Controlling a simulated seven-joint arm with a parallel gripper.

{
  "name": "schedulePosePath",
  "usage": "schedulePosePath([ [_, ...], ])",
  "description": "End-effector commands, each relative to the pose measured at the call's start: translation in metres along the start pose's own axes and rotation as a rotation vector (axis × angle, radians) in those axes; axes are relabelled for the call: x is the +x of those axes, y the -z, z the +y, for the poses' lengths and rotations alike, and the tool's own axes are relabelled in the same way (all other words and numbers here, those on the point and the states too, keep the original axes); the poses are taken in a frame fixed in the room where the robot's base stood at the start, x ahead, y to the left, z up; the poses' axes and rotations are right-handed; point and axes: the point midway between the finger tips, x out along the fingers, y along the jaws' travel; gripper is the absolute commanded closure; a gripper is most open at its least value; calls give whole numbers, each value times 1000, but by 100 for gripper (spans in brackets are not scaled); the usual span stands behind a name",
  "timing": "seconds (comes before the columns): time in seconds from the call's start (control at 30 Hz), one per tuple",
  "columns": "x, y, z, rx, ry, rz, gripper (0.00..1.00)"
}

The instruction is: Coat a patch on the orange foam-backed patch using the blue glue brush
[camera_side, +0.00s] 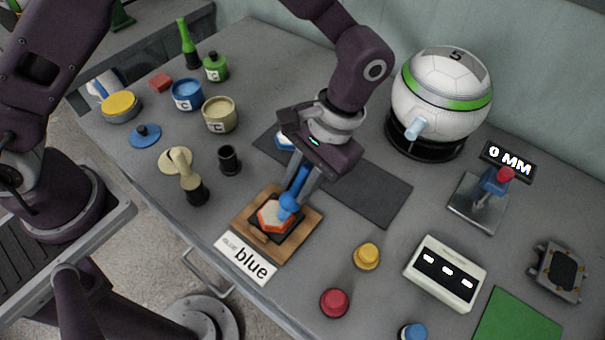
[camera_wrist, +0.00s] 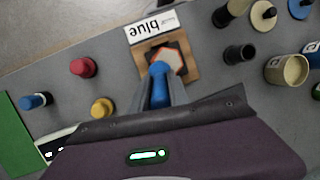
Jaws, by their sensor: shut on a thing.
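My gripper (camera_side: 300,178) is shut on the blue glue brush (camera_side: 289,203) and holds it upright with its tip down. The brush also shows in the wrist view (camera_wrist: 159,88) between the fingers. The orange patch (camera_side: 269,216), with a pale top and orange edge, lies in a dark holder on a wooden board (camera_side: 296,244). The brush tip is over the right part of the patch and seems to touch it; the brush hides that part. A card reading "blue" (camera_side: 245,259) lies at the board's front edge.
A blue pot (camera_side: 187,95), a cream pot (camera_side: 220,115) and a green pot (camera_side: 215,67) stand at the back left. A ball (camera_side: 442,95) sits on a black stand behind. Red (camera_side: 335,302) and yellow (camera_side: 367,256) buttons are to the right.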

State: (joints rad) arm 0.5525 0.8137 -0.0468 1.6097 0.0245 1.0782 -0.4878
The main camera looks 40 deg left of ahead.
Motion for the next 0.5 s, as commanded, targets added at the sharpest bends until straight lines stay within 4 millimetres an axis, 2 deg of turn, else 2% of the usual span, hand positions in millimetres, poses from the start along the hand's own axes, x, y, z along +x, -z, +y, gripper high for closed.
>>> schedulePosePath([
  [0.5, 11, -5, -46, -2, 0, -1, 100],
])
